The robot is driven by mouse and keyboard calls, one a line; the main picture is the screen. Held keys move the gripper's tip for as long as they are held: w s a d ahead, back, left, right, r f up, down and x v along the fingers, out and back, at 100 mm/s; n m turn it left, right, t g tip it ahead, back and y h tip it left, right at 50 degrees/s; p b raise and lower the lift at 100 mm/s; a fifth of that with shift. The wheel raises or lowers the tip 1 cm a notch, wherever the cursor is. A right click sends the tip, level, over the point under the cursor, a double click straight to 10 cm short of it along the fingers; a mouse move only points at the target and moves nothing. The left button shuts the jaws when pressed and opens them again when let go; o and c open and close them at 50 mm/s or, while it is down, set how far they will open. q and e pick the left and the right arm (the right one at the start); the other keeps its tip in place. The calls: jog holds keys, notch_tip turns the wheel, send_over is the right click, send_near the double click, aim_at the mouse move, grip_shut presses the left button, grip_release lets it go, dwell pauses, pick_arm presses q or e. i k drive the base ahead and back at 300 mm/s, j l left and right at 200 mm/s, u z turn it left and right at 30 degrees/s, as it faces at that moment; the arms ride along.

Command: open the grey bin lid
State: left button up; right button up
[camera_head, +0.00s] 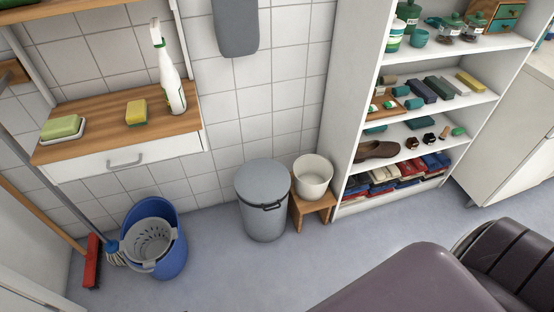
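The grey bin (262,222) is a round bin standing on the floor against the tiled wall, near the middle of the view. Its grey lid (262,178) lies flat on top and is shut. A dark handle (271,207) sits at the front of the bin just under the lid's edge. The inside of the bin is hidden. Neither my left nor my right gripper shows in this view.
A white pot (313,175) on a small wooden stool (313,208) stands close at the bin's right, beside the white shelf unit (349,120). A blue bucket (172,262) and a red-headed broom (92,262) stand left. Floor in front of the bin is clear.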

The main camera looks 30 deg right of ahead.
aim_at(262, 181)
jog(key=z, duration=0.85)
